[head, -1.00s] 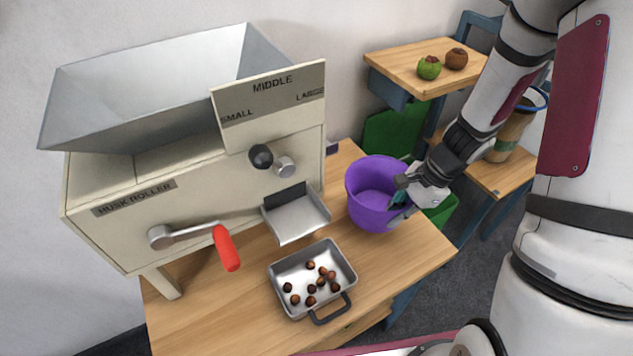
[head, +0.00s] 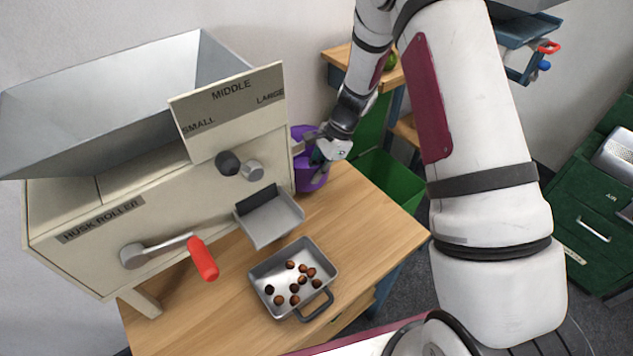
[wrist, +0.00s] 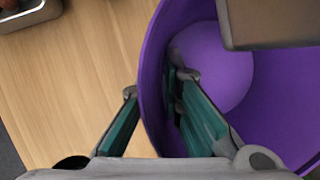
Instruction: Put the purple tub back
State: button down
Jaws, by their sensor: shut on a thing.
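The purple tub (head: 310,178) stands at the back right of the wooden table, partly hidden behind the husk roller and my gripper. My gripper (head: 318,158) is at its right side. In the wrist view the purple tub (wrist: 205,65) looks empty inside. My gripper (wrist: 155,105) is shut on its wall there, with one finger inside the tub and the other outside. I cannot tell whether the tub's base touches the table.
The husk roller (head: 150,205) fills the left, with its chute (head: 268,218) over the table. A metal tray (head: 325,262) of several chestnuts sits in front. The right part of the wooden table (head: 375,225) is clear. A green bin (head: 392,180) stands beyond it.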

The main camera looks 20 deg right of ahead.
jog(key=shift+f, duration=1.7)
jog(key=shift+f, duration=0.1)
jog(key=c, duration=1.8)
grip_release()
jog(key=shift+s, duration=0.1)
jog(key=shift+o, duration=0.2)
